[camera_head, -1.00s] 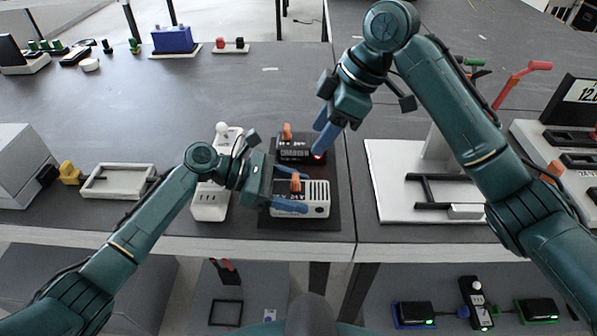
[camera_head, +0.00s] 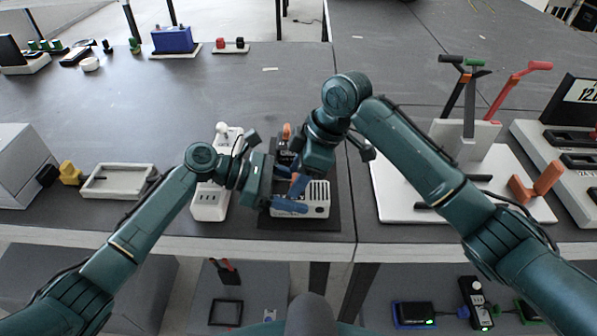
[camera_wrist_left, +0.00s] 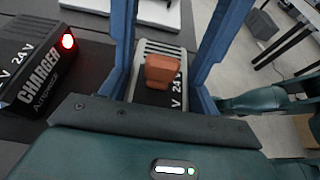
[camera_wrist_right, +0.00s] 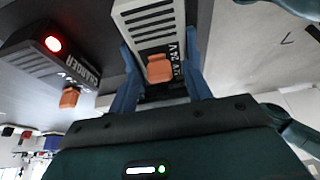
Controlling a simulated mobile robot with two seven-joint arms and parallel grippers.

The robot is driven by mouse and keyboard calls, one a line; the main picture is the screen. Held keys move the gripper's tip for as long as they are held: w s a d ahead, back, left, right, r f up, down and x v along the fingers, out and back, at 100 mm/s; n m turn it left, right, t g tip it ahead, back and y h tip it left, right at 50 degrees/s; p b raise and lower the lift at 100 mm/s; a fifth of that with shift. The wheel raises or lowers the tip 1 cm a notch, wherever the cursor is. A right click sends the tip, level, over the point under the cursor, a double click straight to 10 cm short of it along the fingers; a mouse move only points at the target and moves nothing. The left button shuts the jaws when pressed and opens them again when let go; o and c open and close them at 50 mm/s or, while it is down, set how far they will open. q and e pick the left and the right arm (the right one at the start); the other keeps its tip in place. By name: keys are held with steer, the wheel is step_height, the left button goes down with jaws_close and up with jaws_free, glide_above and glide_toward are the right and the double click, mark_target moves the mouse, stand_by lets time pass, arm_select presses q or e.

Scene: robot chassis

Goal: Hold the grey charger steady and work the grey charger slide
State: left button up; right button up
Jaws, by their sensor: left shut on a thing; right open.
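The grey charger (camera_head: 318,197) is a pale, slotted box with a black 24 V face, on a dark mat at the table's front. My left gripper (camera_head: 284,196) is shut on its body, with one finger along each side in the left wrist view (camera_wrist_left: 168,50). The orange slide (camera_wrist_left: 162,70) stands up from the charger's dark face; in the head view it is mostly hidden by my right gripper. My right gripper (camera_head: 298,186) is open just over the slide. In the right wrist view the slide (camera_wrist_right: 159,68) shows between the parted fingers; contact cannot be told.
A black charger (camera_wrist_left: 48,75) with a red light and its own orange slide (camera_wrist_right: 70,97) sits close behind. A white power strip (camera_head: 210,203) stands left of the mat. A white board with levers (camera_head: 395,195) lies to the right.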

steer(key=shift+c, duration=0.6)
jaws_close()
